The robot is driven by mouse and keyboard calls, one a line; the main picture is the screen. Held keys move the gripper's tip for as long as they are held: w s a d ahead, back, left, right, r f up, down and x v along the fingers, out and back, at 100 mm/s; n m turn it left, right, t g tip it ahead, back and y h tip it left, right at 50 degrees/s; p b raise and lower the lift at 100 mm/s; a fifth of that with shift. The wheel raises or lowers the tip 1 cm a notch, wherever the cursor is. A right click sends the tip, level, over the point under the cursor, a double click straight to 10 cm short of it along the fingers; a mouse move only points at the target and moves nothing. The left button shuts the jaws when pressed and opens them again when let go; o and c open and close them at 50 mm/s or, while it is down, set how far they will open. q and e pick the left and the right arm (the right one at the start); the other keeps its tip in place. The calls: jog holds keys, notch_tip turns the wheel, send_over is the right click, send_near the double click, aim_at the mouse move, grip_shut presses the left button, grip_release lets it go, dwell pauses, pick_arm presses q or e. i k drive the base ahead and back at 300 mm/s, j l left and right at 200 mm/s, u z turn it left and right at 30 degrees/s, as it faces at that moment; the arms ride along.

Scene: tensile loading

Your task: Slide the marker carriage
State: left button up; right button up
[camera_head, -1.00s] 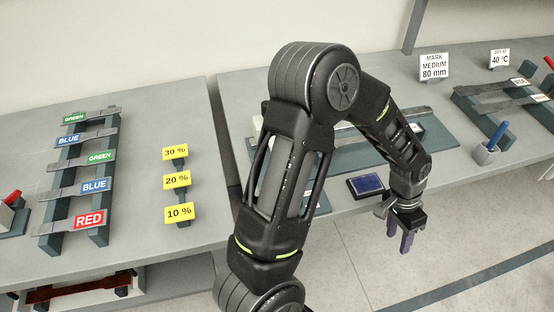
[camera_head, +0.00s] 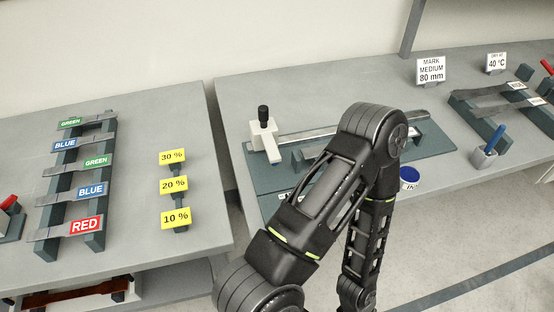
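The marker carriage (camera_head: 263,143) is a white block with a black knob on top and a white arm reaching toward the front. It stands at the left end of the marking fixture, on a dark green base plate (camera_head: 440,143) with a long metal strip (camera_head: 310,137) running to the right. My arm covers the middle and front of the fixture. One arm of mine rises from the bottom, bends at the elbow and runs down out of the picture. Its gripper is below the frame. No gripper is in view, and none is seen touching the carriage.
A sign reading MARK MEDIUM 80 mm (camera_head: 431,71) stands behind. A cup with a blue pen (camera_head: 490,146) and a specimen rack (camera_head: 500,101) are at right. A labelled rack (camera_head: 88,187) and yellow percent signs (camera_head: 174,186) are at left.

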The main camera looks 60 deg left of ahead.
aim_at(264, 130)
jog(key=i, duration=0.4)
jog(key=u, duration=2.45)
